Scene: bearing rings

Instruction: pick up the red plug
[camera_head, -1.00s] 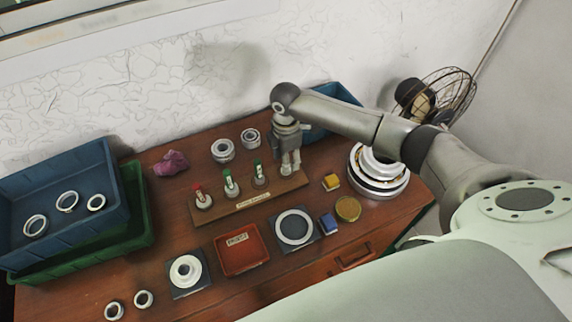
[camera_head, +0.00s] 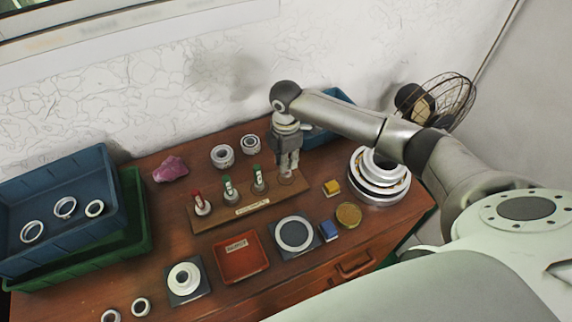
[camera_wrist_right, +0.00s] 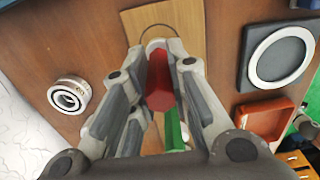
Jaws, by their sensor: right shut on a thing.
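A red plug (camera_wrist_right: 159,82) is between the fingers of my right gripper in the right wrist view. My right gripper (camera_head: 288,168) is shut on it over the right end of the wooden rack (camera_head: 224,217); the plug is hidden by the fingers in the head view. A ring outline shows on the rack just beyond the plug in the wrist view. Another red-topped plug (camera_head: 198,198) stands at the rack's left end, with two green-topped plugs (camera_head: 228,186) (camera_head: 258,174) beside it. My left gripper is not in view.
A red tray (camera_head: 242,262) and dark pads with rings (camera_head: 294,234) lie in front of the rack. Two metal rings (camera_head: 222,156) stand behind it. Blue and green bins (camera_head: 140,215) are at left, stacked rings (camera_head: 379,190) at right.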

